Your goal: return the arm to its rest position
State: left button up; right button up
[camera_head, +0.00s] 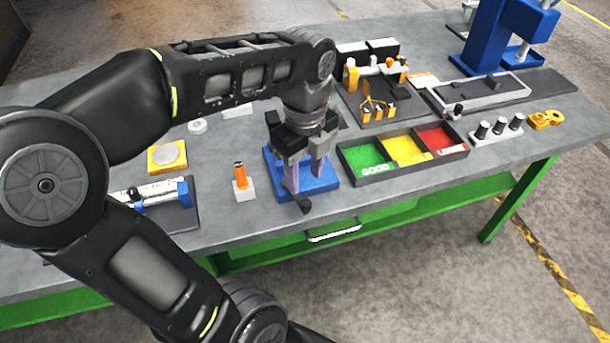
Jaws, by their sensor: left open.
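My left arm comes in from the left and reaches across the workbench. My left gripper (305,172) points down over a blue base (327,184) near the bench's front edge. The jaws are open, with pale fingers apart. The gripper hides much of the blue base, and I cannot tell whether the fingers touch anything on it. A small dark knob (304,206) shows at the front of the base. My right gripper is not in view.
A sorting tray (345,167) with green, yellow and red compartments stands just right of the gripper. An orange-handled tool (239,176) stands upright in a pale block to the left. Dark pegs (498,127) and a blue press (487,45) are further right. Some bare grey bench (235,225) shows in front.

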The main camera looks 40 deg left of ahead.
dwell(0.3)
pick_arm(q)
jog(key=w+d+f+n+h, duration=0.1)
jog(key=w+d+f+n, duration=0.25)
jog(key=d+f, duration=0.45)
jog(key=w+d+f+n+h, duration=0.2)
jog(key=d+f+n, duration=0.2)
jog(key=f, duration=0.7)
jog(key=s+d+f+n, duration=0.5)
jog(key=d+f+n, duration=0.1)
jog(key=f, duration=0.4)
jog(key=s+d+f+n+h, duration=0.1)
jog(key=s+d+f+n, duration=0.5)
jog(key=f, duration=0.3)
jog(key=shift+s+f+n, duration=0.25)
jog(key=shift+f+n, duration=0.15)
jog(key=shift+n, duration=0.45)
